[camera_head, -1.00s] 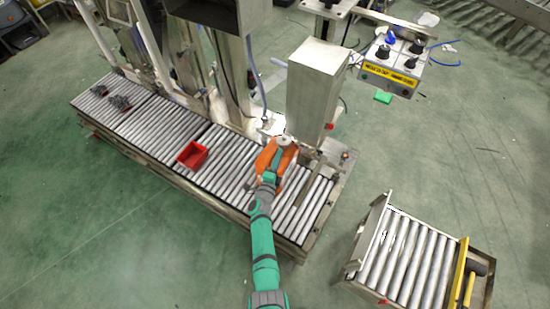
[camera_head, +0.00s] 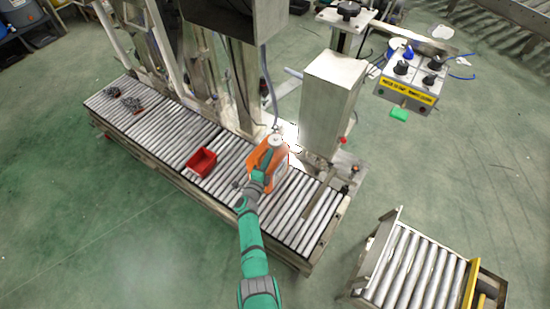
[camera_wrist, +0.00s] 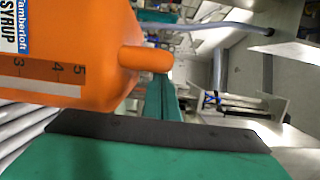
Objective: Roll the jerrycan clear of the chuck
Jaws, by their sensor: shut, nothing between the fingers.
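The orange jerrycan (camera_head: 279,154) stands on the roller conveyor (camera_head: 318,208), in front of the machine columns. In the wrist view the jerrycan (camera_wrist: 95,35) fills the upper left, with its syrup label, a number scale and an orange stub pointing right. A pale round piece (camera_head: 277,140) shows at the jerrycan's top; I cannot tell whether it is a cap or the chuck. My gripper (camera_head: 264,161) is shut and empty, close against the jerrycan's near side. The green part with a dark pad low in the wrist view is mine. Contact is not clear.
A red bin (camera_head: 201,162) sits on the rollers left of the jerrycan, with a short bare stretch between. Dark small parts (camera_head: 131,104) lie farther left. A tall metal box (camera_head: 333,100) stands to the right. A separate roller cart (camera_head: 415,265) is at lower right.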

